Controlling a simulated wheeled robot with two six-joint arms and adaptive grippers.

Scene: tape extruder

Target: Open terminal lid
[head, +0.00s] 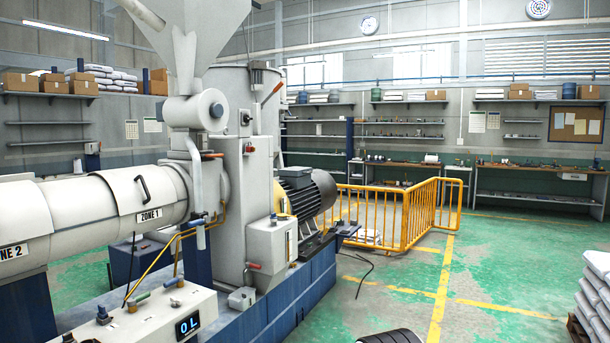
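The extruder's grey drive motor (314,193) lies on its side behind the gearbox, with dark cooling fins and a rounded end cover. A small grey box (293,173) with a flat top sits on the motor and looks like the terminal box. Its top looks closed. A larger pale box (271,245) is fixed to the machine's side in front of the motor, with a red-handled lever low on its left. No label shows which lid is the terminal lid.
The extruder's blue base (290,305) and white barrel (110,205) fill the left. A yellow railing (405,215) stands behind the motor. A black cable (362,275) lies on the floor. Stacked sacks (596,295) stand at the right edge. Green floor (490,280) between is clear.

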